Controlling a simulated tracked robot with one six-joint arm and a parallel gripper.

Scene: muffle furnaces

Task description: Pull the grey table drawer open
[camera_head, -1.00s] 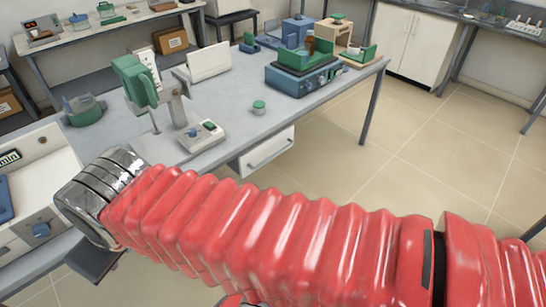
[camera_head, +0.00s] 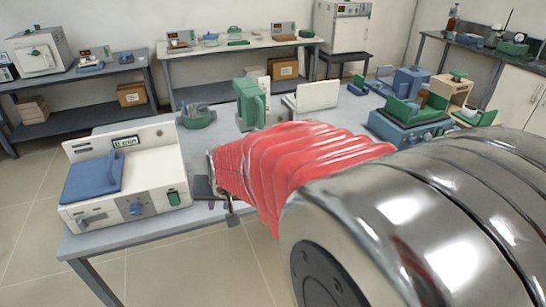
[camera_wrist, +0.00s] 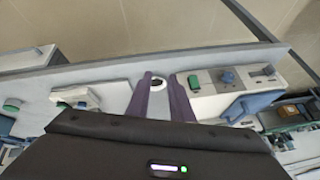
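The grey table (camera_head: 235,245) is in the head view, but the drawer under its front edge, seen earlier with a bar handle, is hidden behind my arm. In the wrist view, the table's edge (camera_wrist: 215,58) runs across the upper part. A pale box-like part (camera_wrist: 28,58) juts out past that edge at left; it may be the drawer, and no handle shows on it. My gripper (camera_wrist: 160,80) has two dark fingers, apart, with nothing clearly held. A small white ring shows between them; I cannot tell its depth.
A white instrument with a blue lid (camera_head: 125,175) stands on the table left of my arm. A green device (camera_head: 250,104) and a blue-green device (camera_head: 405,125) stand farther back. The floor (camera_head: 30,230) at left is clear.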

